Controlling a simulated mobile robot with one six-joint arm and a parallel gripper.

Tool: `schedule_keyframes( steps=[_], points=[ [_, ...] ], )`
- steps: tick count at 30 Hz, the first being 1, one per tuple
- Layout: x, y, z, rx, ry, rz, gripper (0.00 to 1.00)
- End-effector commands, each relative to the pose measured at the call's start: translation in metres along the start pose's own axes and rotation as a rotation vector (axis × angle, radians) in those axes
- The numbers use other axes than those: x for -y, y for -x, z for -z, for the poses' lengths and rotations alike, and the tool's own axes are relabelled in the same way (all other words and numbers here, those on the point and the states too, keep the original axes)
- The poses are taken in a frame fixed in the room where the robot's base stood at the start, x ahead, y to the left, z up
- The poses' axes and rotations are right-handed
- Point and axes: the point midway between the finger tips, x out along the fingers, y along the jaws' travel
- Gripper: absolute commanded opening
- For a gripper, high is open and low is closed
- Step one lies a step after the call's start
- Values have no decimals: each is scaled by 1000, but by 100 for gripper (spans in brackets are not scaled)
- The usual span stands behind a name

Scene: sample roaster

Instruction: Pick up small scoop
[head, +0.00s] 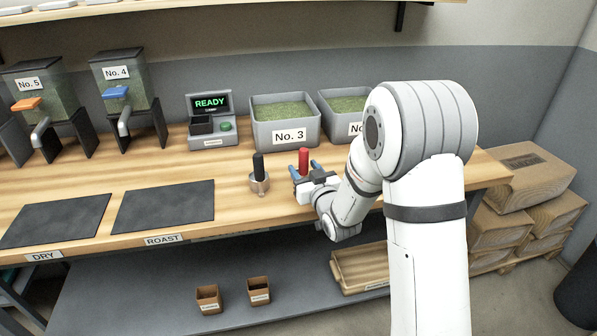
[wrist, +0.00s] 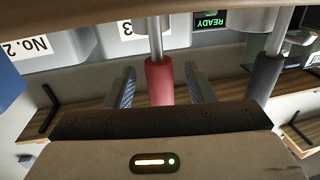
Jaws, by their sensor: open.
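Two scoops with upright handles stand on the wooden bench. The red-handled scoop (head: 303,158) has its handle between my fingers; its metal part is mostly hidden in the head view. In the wrist view its red handle (wrist: 159,82) stands between the two blue-grey fingers, with visible gaps on both sides. My gripper (head: 305,168) is open around it, not closed on it. The black-handled scoop (head: 258,166) stands just left, with a metal cup at its base; its handle also shows in the wrist view (wrist: 266,74). No label shows which is the small one.
The No. 3 bin (head: 287,119) of green beans and another bin stand behind. A device reading READY (head: 210,120) is at back left. Dark ROAST (head: 163,207) and DRY (head: 56,221) mats lie left. Dispensers No. 4 (head: 127,90) and No. 5 (head: 40,100) stand further left.

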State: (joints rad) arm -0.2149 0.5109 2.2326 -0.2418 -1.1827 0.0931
Motion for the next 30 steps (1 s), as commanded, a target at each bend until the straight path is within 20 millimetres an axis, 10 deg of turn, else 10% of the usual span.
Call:
schedule_keyframes(
  steps=[10, 30],
  points=[
    [0, -11, 0, -1, 0, 0, 49],
    [0, -11, 1, -1, 0, -1, 0]
  ],
)
